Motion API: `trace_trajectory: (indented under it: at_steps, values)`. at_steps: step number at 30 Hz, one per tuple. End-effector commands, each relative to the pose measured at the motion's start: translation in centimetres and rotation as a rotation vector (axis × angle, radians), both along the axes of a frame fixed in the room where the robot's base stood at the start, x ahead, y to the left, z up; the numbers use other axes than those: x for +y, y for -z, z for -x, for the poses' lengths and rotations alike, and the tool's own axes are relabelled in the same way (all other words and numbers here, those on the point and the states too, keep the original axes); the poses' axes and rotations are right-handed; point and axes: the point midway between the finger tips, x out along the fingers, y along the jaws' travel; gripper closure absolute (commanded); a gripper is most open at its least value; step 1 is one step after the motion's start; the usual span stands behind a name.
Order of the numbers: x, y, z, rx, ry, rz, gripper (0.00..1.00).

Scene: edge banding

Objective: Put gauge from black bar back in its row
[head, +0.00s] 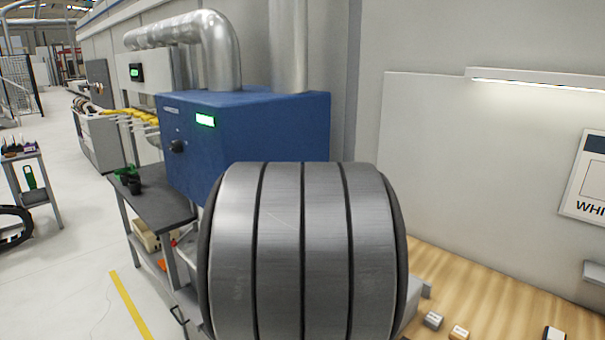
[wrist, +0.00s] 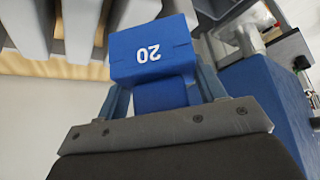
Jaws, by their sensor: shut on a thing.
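My gripper (wrist: 163,88) is shut on a blue gauge block (wrist: 150,52) in the wrist view. The block has a white "20" on its face, upside down in the picture. The fingers stand on both sides of its narrower lower part. The head view does not show my gripper or this gauge; a large grey banded part of my arm fills its middle. I cannot make out the black bar or the gauge row with certainty in either view.
In the wrist view, grey upright pieces (wrist: 82,28) stand near wood at the top left, and a blue machine (wrist: 262,115) is at right. The head view shows the blue machine (head: 255,125), a wooden bench (head: 500,300) and small blocks (head: 433,320) on it.

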Motion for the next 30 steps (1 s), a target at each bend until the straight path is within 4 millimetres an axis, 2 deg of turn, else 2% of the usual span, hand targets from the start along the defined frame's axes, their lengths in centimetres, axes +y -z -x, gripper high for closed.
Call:
trace_trajectory:
  at_steps: [5,11,15,21,26,30]
  values:
    - [-2.4,0.7,1.0,0.001,0.084,0.001,0.62]
    - [-9.5,2.7,4.5,0.001,0.36,0.002,0.62]
    - [-14.7,3.9,7.9,0.001,0.587,0.003,0.62]
    - [-20.8,5.1,13.1,0.001,0.887,0.003,0.62]
    - [-24.3,5.6,16.8,-0.001,1.083,0.002,0.62]
    - [-24.3,6.3,18.8,0.001,1.197,0.002,0.62]
